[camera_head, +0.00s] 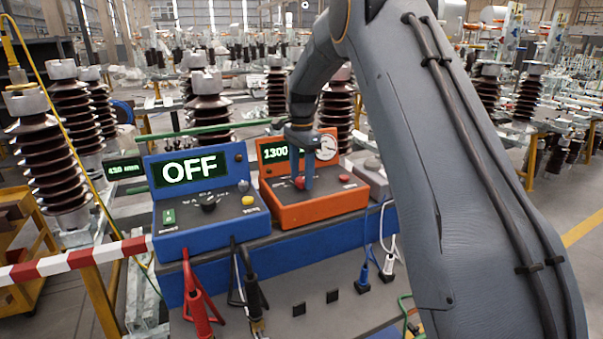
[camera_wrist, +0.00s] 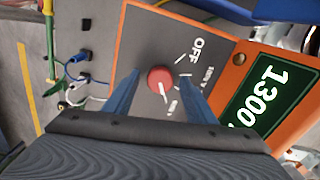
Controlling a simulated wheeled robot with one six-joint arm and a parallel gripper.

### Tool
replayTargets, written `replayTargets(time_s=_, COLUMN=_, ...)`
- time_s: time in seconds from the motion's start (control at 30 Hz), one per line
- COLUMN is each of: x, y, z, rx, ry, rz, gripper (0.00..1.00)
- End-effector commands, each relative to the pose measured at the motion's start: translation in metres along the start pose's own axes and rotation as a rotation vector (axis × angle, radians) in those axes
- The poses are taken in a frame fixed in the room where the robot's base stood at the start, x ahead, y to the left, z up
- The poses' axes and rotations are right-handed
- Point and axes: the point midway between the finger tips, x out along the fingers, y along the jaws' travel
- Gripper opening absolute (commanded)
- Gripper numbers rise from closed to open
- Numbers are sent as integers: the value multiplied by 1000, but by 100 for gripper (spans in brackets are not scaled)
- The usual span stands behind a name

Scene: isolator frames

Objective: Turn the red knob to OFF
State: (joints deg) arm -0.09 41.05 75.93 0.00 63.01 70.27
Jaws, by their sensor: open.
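The red knob (camera_wrist: 160,78) sits on the sloped panel of the orange tester (camera_wrist: 138,40), which also shows in the head view (camera_head: 318,210). In the wrist view its white mark points down, away from the printed OFF label (camera_wrist: 196,48) and towards the lowest small label. The tester's green display (camera_wrist: 265,98) reads 1300. My gripper (camera_wrist: 160,88) is open, with one blue finger on each side of the knob; I cannot tell whether they touch it. In the head view my gripper (camera_head: 304,168) is over the panel and partly hides the knob.
A blue tester (camera_head: 185,235) with a display reading OFF stands left of the orange one. Red and black clamps (camera_head: 197,300) hang in front. Blue and white plugs (camera_head: 363,275) are at the right. A grey box (camera_head: 370,178) stands right of the orange tester.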

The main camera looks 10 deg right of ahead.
Motion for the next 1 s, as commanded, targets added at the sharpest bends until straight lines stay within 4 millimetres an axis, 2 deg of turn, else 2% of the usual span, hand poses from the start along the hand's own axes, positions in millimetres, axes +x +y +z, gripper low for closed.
replayTargets(time_s=0.23, x=1, y=0, z=0, rx=0, ry=0, rz=0, gripper=51)
replayTargets(time_s=0.4, x=1, y=0, z=0, rx=0, ry=0, rz=0, gripper=22)
replayTargets(time_s=0.5, x=1, y=0, z=0, rx=0, ry=0, rz=0, gripper=10)
replayTargets(time_s=0.77, x=1, y=0, z=0, rx=-29, ry=0, rz=0, gripper=10)
replayTargets(time_s=1.0, x=1, y=0, z=0, rx=-153, ry=0, rz=0, gripper=10)
